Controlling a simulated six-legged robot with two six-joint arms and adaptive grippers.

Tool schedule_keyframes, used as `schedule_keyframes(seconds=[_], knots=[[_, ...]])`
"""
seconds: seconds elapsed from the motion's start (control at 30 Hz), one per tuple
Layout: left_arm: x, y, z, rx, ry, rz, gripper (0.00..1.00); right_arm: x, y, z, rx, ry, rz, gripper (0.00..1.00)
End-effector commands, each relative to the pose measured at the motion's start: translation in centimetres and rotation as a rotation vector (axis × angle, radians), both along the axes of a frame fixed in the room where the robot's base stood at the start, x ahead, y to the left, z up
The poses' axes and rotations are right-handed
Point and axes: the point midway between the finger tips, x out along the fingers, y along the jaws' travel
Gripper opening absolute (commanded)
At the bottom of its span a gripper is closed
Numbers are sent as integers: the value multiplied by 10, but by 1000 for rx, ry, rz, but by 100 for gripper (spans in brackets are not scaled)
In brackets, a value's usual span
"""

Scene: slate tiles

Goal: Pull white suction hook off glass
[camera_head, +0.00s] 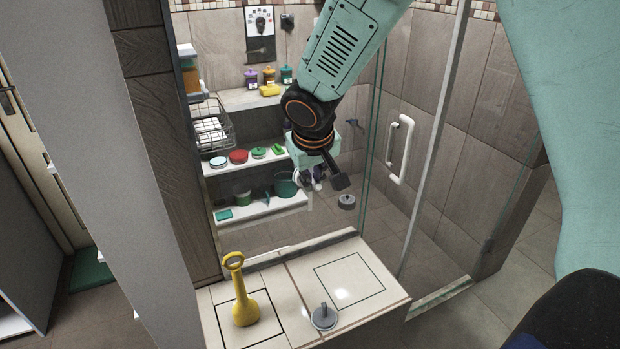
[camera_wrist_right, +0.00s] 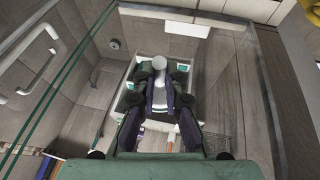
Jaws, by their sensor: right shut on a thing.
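My right gripper (camera_head: 313,178) hangs down from the top of the head view, in front of the shower shelves. In the right wrist view its dark fingers (camera_wrist_right: 160,88) are shut on the white suction hook (camera_wrist_right: 159,66), whose pale rounded end sticks out between them. In the head view only a small white part of the hook (camera_head: 318,186) shows at the fingertips. The clear glass (camera_head: 385,140) has a green edge and a white handle. I cannot tell whether the hook touches the glass. My left gripper is out of view.
A yellow long-necked tool (camera_head: 242,302) and a grey knobbed disc (camera_head: 324,316) stand on the tiled ledge (camera_head: 285,290) below. Another grey round piece (camera_head: 347,201) shows behind. Shelves with jars and colored tins, and a wire basket (camera_head: 211,124), stand left of the gripper.

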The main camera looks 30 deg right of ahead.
Motion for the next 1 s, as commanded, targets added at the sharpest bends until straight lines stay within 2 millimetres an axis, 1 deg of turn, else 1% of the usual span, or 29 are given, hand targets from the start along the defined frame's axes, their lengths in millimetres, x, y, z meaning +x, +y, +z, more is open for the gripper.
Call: schedule_keyframes(seconds=[0.5, 1.0], knots=[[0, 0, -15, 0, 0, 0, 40, -21, 1, 0, 0, -1, 1, 0], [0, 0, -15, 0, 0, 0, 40, -22, 1, 0, 0, -1, 1, 0]])
